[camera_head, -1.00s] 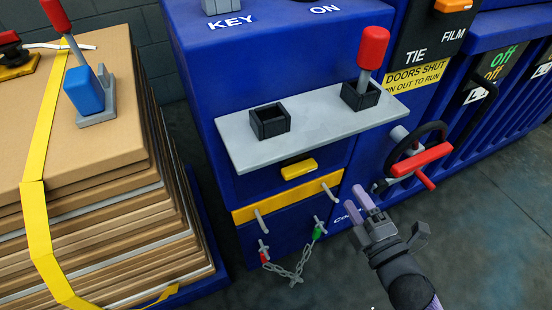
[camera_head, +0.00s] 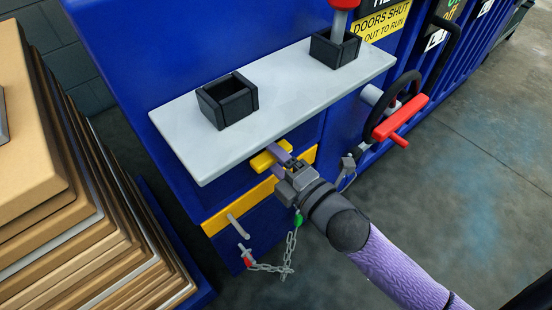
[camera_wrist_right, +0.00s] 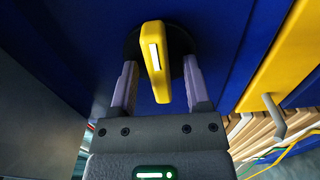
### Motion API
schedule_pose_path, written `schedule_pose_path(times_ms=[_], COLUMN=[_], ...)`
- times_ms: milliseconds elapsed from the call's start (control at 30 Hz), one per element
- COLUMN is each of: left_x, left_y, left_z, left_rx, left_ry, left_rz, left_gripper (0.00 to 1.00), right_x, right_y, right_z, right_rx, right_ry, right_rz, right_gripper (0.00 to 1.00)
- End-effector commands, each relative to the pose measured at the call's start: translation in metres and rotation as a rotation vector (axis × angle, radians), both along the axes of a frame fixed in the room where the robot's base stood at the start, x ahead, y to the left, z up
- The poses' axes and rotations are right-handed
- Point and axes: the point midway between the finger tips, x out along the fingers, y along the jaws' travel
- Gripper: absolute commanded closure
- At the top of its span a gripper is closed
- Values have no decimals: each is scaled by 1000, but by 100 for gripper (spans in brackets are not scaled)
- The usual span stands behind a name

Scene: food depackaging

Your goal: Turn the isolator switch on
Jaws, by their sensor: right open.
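The isolator switch is a yellow handle (camera_wrist_right: 157,62) with a white mark, on a dark round base (camera_wrist_right: 182,45) on the blue cabinet front. In the wrist view the handle points down the picture, slightly tilted, between the two purple fingers of my right gripper (camera_wrist_right: 160,88). The fingers are open, with a gap on each side of the handle. In the head view the yellow handle (camera_head: 264,161) shows under the grey shelf, partly covered by my right gripper (camera_head: 283,160). My left gripper is not in view.
A grey shelf (camera_head: 220,142) with two black holders (camera_head: 228,102) juts out above the switch. Below are a yellow band (camera_head: 225,217), a chain (camera_head: 288,255) and metal handles. A black wheel with a red grip (camera_head: 400,118) is at right. Stacked cardboard (camera_head: 50,215) stands at left.

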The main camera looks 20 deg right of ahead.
Motion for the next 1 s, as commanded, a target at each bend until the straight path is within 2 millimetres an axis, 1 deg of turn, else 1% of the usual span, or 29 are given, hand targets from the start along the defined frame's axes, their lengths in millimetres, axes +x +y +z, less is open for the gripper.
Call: schedule_pose_path(times_ms=[133, 167, 200, 267, 300, 367, 400, 433, 767, 1000], left_x=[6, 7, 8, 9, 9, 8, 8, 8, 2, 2], left_y=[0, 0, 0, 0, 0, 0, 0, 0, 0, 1], left_z=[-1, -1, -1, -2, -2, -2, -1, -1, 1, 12], left_rx=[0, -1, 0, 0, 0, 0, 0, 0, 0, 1], left_ry=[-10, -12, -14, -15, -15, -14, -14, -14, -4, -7], left_rz=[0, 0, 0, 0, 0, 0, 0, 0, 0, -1], left_gripper=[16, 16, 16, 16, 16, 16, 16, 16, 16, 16], right_x=[0, 0, 0, 0, 0, 0, 0, 0, 0, 0], right_y=[0, 0, 0, 0, 0, 0, 0, 0, 0, 0], right_z=[0, 0, 0, 0, 0, 0, 0, 0, 0, 3], right_rx=[0, 0, 0, 0, 0, 0, 0, 0, 10, 98], right_ry=[0, 0, 0, 0, 0, 0, 0, 0, 5, 37], right_rz=[0, 0, 0, 0, 0, 0, 0, 0, -1, -2], right_gripper=[38, 42, 51, 64, 72, 85, 93, 100, 100, 100])
